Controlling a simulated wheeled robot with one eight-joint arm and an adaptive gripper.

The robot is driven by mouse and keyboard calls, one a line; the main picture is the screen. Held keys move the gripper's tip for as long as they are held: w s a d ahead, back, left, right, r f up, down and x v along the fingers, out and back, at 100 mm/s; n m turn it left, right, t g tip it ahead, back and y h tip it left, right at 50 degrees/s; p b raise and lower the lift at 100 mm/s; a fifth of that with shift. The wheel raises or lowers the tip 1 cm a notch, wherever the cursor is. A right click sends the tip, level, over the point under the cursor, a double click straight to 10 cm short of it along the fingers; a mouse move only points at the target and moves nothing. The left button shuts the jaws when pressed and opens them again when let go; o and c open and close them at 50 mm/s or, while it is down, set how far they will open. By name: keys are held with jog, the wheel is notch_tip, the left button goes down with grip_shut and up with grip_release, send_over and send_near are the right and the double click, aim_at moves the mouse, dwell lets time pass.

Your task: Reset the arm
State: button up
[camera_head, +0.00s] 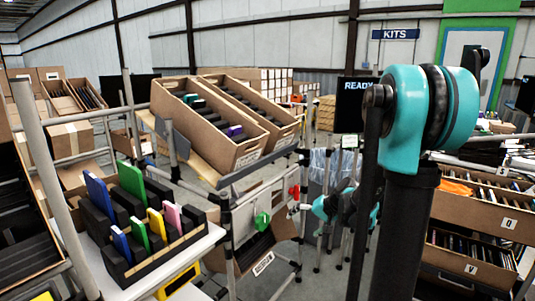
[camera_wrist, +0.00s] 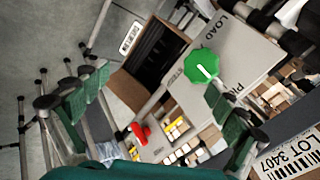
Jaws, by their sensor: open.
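My gripper (camera_wrist: 158,84) shows in the wrist view with its two green-padded fingers spread wide apart. Nothing is between the fingers, only the scene beyond them. My teal and black arm stands large at the right of the head view. Smaller teal and black parts, which look like my lower arm, show near the middle of the head view beside the rack; the fingers cannot be made out there.
Two tilted cartons (camera_head: 212,128) sit on a rack. A black holder (camera_head: 112,240) with coloured pieces stands left. Labelled bins (camera_head: 480,215) stand right.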

jog(key=s+d+f+n+h, duration=0.1)
jog(key=s+d+f+h, duration=0.1)
jog(key=s, duration=0.9)
jog(key=s+d+f+n+h, duration=0.1)
jog(key=s+d+h, duration=0.3)
jog(key=s, duration=0.7)
jog(key=shift+s+f+n+g, duration=0.25)
jog(key=shift+f+n+g, duration=0.15)
jog(key=shift+f, duration=0.3)
jog(key=shift+a, duration=0.1)
jog(key=shift+c, duration=0.6)
